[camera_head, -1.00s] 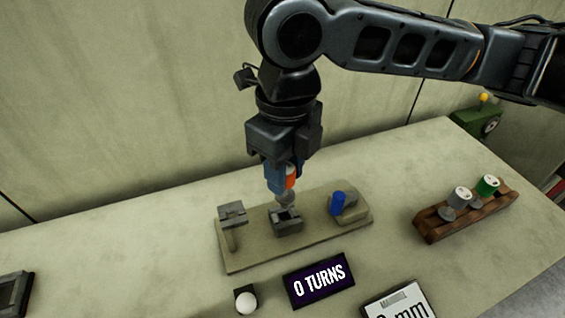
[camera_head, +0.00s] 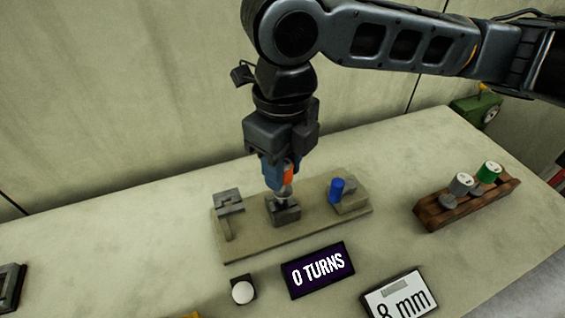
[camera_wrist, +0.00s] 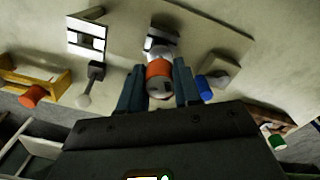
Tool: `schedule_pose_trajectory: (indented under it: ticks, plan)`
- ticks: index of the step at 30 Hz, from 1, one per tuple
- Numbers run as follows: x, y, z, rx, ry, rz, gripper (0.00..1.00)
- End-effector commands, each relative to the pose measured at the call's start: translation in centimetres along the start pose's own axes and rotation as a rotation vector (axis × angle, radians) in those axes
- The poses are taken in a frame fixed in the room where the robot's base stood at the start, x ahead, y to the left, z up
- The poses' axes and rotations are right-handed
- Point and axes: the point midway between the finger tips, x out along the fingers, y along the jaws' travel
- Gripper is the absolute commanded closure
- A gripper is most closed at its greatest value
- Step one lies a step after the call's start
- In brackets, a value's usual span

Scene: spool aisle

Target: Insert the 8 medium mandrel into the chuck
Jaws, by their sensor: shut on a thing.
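My gripper (camera_head: 281,180) is shut on the mandrel, which has an orange band (camera_head: 288,174) and a grey metal lower part, and holds it upright. The grey block-like chuck (camera_head: 284,213) stands mid-way along a beige base plate (camera_head: 240,249), directly below. The mandrel's lower end meets the chuck's top; I cannot tell how deep it sits. In the wrist view the orange band (camera_wrist: 158,70) shows between the two blue fingers, with the chuck (camera_wrist: 160,36) partly hidden behind it. A card (camera_head: 403,300) reads 8 mm.
A grey bracket (camera_head: 228,202) and a blue peg (camera_head: 337,189) flank the chuck on the plate. A wooden rack (camera_head: 445,216) at right holds grey- and green-topped pieces. A yellow tray (camera_wrist: 30,83) shows in the wrist view.

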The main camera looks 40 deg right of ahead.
Motion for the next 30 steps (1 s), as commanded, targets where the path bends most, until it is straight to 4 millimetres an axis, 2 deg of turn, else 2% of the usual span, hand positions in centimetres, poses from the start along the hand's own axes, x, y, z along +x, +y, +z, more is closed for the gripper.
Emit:
schedule_pose_trajectory:
  ticks: [26, 27, 30]
  plan:
    - [3.3, 0.0, 0.0, 0.0, 0.0, 0.0, 0.99]
    - [3.1, 0.0, 0.0, 0.0, 0.0, 0.0, 0.63]
    - [3.1, 0.0, 0.0, 0.0, 0.0, 0.0, 0.54]
